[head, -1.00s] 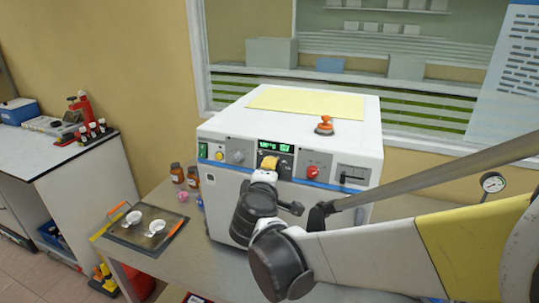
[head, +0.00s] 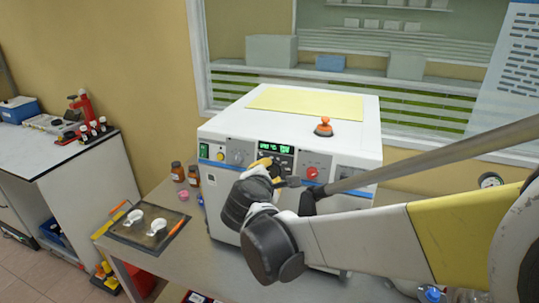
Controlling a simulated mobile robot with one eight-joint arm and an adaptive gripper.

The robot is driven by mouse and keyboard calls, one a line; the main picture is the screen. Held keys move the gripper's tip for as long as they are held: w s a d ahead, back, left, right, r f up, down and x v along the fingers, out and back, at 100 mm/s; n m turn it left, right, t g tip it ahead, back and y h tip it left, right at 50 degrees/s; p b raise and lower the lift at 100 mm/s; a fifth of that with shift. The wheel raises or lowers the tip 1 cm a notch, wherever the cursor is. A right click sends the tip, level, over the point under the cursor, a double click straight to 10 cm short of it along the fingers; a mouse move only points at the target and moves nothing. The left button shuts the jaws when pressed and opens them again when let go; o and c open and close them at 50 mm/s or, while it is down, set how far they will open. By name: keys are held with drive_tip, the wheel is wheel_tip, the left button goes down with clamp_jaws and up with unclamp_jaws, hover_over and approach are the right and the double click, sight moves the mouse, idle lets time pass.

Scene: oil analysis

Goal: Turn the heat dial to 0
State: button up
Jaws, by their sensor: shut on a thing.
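The white machine (head: 232,200) stands on the bench and has a row of controls on its front panel. A green display (head: 276,148) glows there; its digits are too small to read surely. My gripper (head: 264,164), with yellow fingertips, is at the panel just below the display. It is shut on a dial there, most likely the heat dial. The dial is hidden behind my fingers and wrist, so its pointer and marks cannot be seen.
A grey knob (head: 238,157) is left of my gripper and a red knob (head: 312,173) is right of it. A dark tray (head: 128,236) with white dishes and small brown bottles (head: 177,172) stand left of the machine. An orange-topped item (head: 324,127) sits on the machine.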

idle(0.4)
drive_tip(key=o, duration=1.2)
drive_tip(key=v, duration=1.2)
